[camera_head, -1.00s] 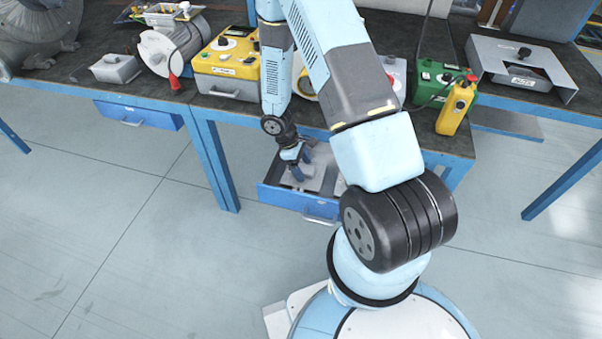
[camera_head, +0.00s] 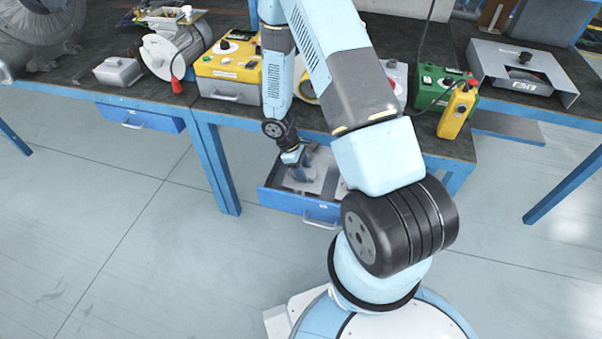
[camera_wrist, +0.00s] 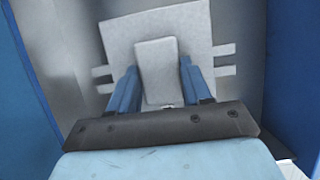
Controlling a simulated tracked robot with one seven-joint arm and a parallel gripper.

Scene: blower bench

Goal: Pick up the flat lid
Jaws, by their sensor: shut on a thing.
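The flat lid (camera_wrist: 118,38) is a pale grey square plate with a raised block handle (camera_wrist: 157,72) in its middle and narrow tabs at its sides. It is in the open blue drawer (camera_head: 283,200) under the bench. My gripper (camera_head: 301,176) reaches down into this drawer. In the wrist view, the two blue fingers of my gripper (camera_wrist: 160,82) are on either side of the handle and shut on it. I cannot tell whether the lid rests on the drawer floor or is just clear of it.
Blue drawer walls (camera_wrist: 290,80) stand close on both sides. The bench (camera_head: 240,115) is above and behind, with a yellow control box (camera_head: 228,72), a green box (camera_head: 432,86) and a yellow pendant (camera_head: 457,110). The floor in front is clear.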

